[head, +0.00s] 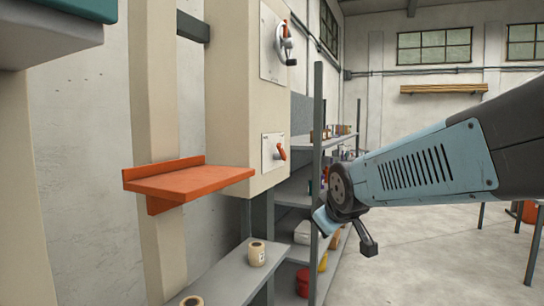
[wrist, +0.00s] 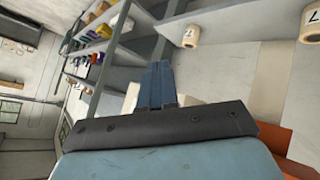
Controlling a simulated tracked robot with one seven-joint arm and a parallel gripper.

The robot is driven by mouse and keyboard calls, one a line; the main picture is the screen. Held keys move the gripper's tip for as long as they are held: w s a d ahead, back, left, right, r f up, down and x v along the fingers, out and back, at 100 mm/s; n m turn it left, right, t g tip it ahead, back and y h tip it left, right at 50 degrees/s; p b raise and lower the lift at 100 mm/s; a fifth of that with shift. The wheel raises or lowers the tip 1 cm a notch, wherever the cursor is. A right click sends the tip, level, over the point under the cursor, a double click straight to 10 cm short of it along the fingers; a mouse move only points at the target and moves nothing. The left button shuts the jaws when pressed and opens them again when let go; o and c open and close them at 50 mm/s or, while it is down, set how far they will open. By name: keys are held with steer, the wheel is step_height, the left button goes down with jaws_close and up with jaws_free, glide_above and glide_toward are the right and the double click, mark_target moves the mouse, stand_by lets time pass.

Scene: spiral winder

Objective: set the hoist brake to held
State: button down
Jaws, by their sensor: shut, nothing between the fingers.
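Two white panels with controls are on the beige machine column in the head view. The upper panel (head: 270,45) carries a crank-like handle (head: 284,45) with a red part and a dark knob. The labels are too small to read, so I cannot tell which is the hoist brake. My gripper (head: 322,222) is right of and below the lower panel, apart from it. In the wrist view my gripper (wrist: 159,66) has its fingers together, with nothing between them. Neither control shows clearly in the wrist view.
An orange shelf (head: 185,182) juts from the column on the left. A grey bench (head: 228,272) below holds a roll (head: 257,253). A grey rack with several items stands behind my gripper, its upright post (head: 318,120) close by.

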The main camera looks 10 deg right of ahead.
steer(key=w+r+n+t+y, duration=0.2)
steer(key=w+n+t+y, duration=0.2)
steer(key=w+n, duration=0.7)
steer(key=w+a+r+n+t+y, duration=0.1)
steer(key=w+n+t+y, duration=0.3)
steer(key=w+n+t, duration=0.4)
steer(key=w+r+n, duration=0.1)
steer(key=w+n, duration=0.3)
steer(key=shift+w+t+y, duration=0.3)
steer(key=shift+w+t, duration=0.05)
steer(key=shift+t, duration=0.05)
steer(key=shift+w, duration=0.1)
glide_toward(282, 154)
steer(key=w+a+r, duration=0.2)
steer(key=a+r, duration=0.3)
steer(key=shift+w+d+r, duration=0.25)
steer(key=shift+w+d, duration=0.2)
steer(key=shift+w, duration=0.05)
